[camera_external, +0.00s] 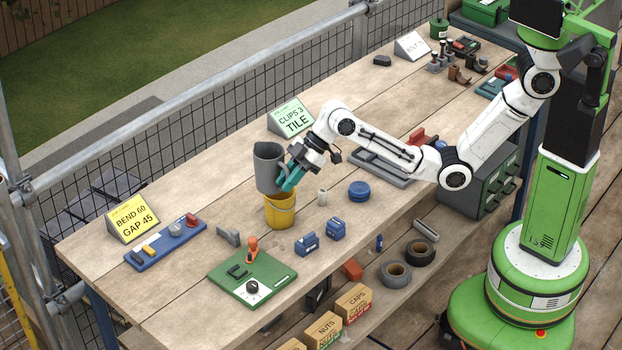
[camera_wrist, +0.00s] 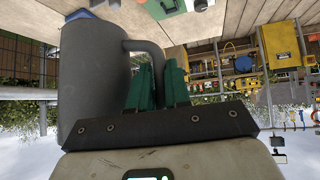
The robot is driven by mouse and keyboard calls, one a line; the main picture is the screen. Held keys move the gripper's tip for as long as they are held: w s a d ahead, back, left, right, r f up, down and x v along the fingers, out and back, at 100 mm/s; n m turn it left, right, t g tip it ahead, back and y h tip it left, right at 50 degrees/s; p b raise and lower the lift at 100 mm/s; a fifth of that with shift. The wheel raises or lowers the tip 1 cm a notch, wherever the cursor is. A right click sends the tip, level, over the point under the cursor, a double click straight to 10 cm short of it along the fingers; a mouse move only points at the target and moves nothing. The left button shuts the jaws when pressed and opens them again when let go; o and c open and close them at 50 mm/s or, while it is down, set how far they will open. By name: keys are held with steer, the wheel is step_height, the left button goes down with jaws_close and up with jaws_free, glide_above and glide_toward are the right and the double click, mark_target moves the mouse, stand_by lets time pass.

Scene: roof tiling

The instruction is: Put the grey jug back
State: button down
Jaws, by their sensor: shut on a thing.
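The grey jug (camera_external: 269,168) is held up in the external view, just above and behind the yellow bucket (camera_external: 280,213) on the bench. The jug looks close to upright. My gripper (camera_external: 290,179) has teal fingers and is shut on the jug's handle side, to the right of its body. In the wrist view the jug (camera_wrist: 95,75) fills the left part, with its handle reaching right to the teal fingers of my gripper (camera_wrist: 158,85). Whether the jug's bottom touches the bucket or is inside its rim is hard to tell.
A green "CLIPS 3 TILE" card (camera_external: 293,117) stands behind. Bare wood lies left of the bucket.

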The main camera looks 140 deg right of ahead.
steer(key=s+d+n+b, duration=0.15)
steer(key=s+b, duration=0.35)
steer(key=s, duration=3.3)
steer(key=shift+y, duration=0.4)
steer(key=shift+w+d+f+b, duration=0.15)
steer(key=shift+w+d+f, duration=1.55)
steer(key=shift+f, duration=1.3)
steer(key=shift+w+d+f+b, duration=0.2)
steer(key=shift+w+d+f, duration=1)
steer(key=shift+d+f, duration=1.35)
steer(key=shift+w+d+f+b, duration=0.15)
steer(key=shift+w+d+f, duration=1.35)
steer(key=shift+f, duration=1.9)
